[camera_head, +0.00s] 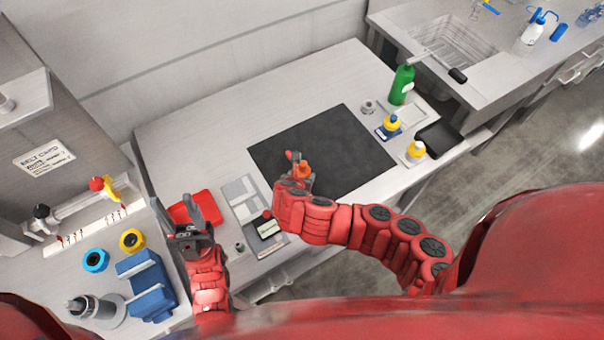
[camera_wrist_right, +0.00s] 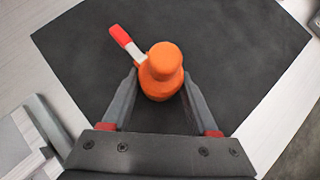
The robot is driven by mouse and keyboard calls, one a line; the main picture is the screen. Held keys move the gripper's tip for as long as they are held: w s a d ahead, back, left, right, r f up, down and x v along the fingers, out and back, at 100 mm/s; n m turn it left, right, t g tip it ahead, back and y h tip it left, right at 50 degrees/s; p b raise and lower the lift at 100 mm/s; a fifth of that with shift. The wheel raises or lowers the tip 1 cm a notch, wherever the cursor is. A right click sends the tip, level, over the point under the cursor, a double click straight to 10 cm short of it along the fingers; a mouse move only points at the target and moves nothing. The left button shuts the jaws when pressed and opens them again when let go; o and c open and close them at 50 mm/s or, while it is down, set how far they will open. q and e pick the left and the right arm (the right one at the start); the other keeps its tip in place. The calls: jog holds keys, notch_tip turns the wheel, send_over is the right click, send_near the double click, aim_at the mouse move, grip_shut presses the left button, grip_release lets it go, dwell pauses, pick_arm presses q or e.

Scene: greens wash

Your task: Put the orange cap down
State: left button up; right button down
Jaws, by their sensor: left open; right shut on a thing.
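The orange cap (camera_wrist_right: 161,75) is between the fingers of my right gripper (camera_wrist_right: 163,95), which is shut on it, in the right wrist view. In the head view the orange cap (camera_head: 303,169) shows just past my right gripper (camera_head: 298,176), over the left part of the black mat (camera_head: 340,150). A red-tipped white piece (camera_wrist_right: 127,43) sticks out beside the cap toward the upper left. I cannot tell whether the cap touches the mat. My left gripper (camera_head: 190,213) is open and empty, above the red tray (camera_head: 197,208) at the left of the bench.
A green bottle (camera_head: 402,85), yellow-capped bottles (camera_head: 391,124) and a black tray (camera_head: 438,140) stand right of the mat. A grey sectioned tray (camera_head: 238,191) lies left of it. Blue (camera_head: 96,261) and yellow (camera_head: 132,239) rings lie at the far left. Most of the mat is bare.

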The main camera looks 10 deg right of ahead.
jog(key=shift+f, duration=0.2)
jog(key=shift+r, duration=0.1)
jog(key=shift+c, duration=2.1)
grip_release()
jog(key=shift+o, duration=1.3)
jog(key=shift+s+f, duration=0.15)
jog(key=shift+f, duration=0.05)
